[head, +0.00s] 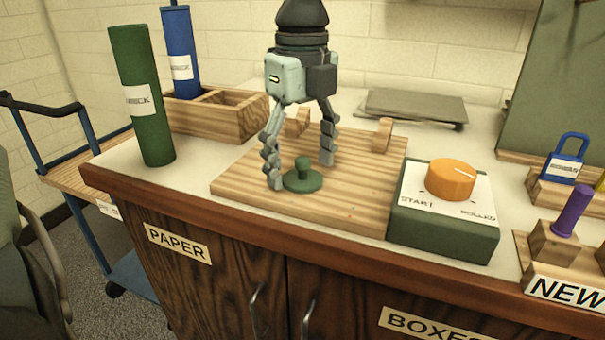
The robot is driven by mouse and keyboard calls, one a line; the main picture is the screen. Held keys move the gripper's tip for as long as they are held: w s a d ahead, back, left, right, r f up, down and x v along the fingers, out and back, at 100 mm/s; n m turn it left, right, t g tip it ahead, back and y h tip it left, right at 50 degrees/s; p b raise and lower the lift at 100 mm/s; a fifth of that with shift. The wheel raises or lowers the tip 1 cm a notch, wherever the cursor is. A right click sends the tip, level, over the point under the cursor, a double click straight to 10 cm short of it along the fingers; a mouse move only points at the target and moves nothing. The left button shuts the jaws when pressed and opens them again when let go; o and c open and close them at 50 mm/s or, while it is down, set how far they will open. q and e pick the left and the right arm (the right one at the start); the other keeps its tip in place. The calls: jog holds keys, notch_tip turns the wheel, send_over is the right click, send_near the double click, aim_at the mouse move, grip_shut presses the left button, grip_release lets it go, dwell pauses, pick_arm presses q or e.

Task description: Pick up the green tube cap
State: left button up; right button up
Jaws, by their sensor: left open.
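The green tube cap (303,178) is a flat disc with a short knob on top. It lies knob-up on a wooden board (360,199) on the counter. My left gripper (301,176) points straight down above the board, with its two fingers spread on either side of the cap. The left finger is close to the cap's edge; I cannot tell whether it touches. The fingers are open and hold nothing. A tall green tube (144,122) stands upright to the left of the board. My right gripper is not in view.
Wooden pegs (383,135) rise at the board's back. A green box with an orange dial (451,179) sits right of it. A blue tube (180,62) stands in a wooden tray (228,122) behind left. A blue padlock (565,166) and a purple-handled item (573,209) are at right.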

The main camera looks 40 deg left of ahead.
pick_arm(q)
jog(key=c, duration=1.7)
jog(key=shift+r, duration=0.15)
